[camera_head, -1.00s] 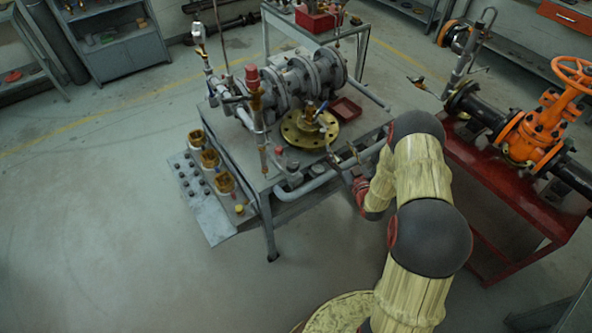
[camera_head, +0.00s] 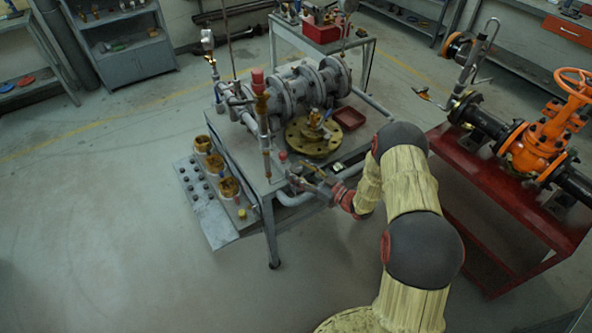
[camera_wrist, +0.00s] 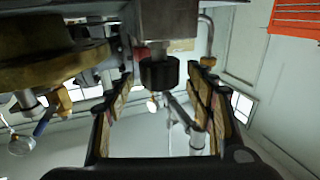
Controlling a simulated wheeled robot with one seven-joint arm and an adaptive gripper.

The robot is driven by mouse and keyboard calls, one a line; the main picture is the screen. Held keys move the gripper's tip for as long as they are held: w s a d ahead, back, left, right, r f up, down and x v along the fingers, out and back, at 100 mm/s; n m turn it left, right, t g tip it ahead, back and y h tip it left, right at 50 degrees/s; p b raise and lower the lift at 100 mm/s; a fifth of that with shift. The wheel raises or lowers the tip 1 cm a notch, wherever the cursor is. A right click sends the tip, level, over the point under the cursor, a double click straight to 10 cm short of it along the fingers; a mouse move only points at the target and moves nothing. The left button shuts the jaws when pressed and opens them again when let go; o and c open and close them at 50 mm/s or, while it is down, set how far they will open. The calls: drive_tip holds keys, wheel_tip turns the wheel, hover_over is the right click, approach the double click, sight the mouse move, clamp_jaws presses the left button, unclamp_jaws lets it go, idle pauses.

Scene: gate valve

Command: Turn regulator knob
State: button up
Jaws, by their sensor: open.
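A dark, ridged cylindrical knob (camera_wrist: 159,73), which looks like the regulator knob, hangs from a grey metal block (camera_wrist: 166,22) in the wrist view. My gripper (camera_wrist: 160,92) is open, with one padded finger to each side of the knob and visible gaps between. In the head view my gripper (camera_head: 306,178) is at the front edge of the grey workbench (camera_head: 253,187), below and beside the brass flange. The knob cannot be made out there. Whether the fingertips reach past the knob is unclear.
A brass flange (camera_head: 302,146) and grey pipework (camera_head: 290,92) fill the bench top close to my gripper. A red tray (camera_head: 349,117) lies behind. An orange valve (camera_head: 545,135) stands on a red bench at the right. The floor at the left is clear.

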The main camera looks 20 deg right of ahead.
drive_tip(key=shift+w+a, duration=0.4)
drive_tip(key=shift+w, duration=0.15)
drive_tip(key=c, duration=0.3)
drive_tip(key=c, duration=0.8)
drive_tip(key=shift+c, duration=0.4)
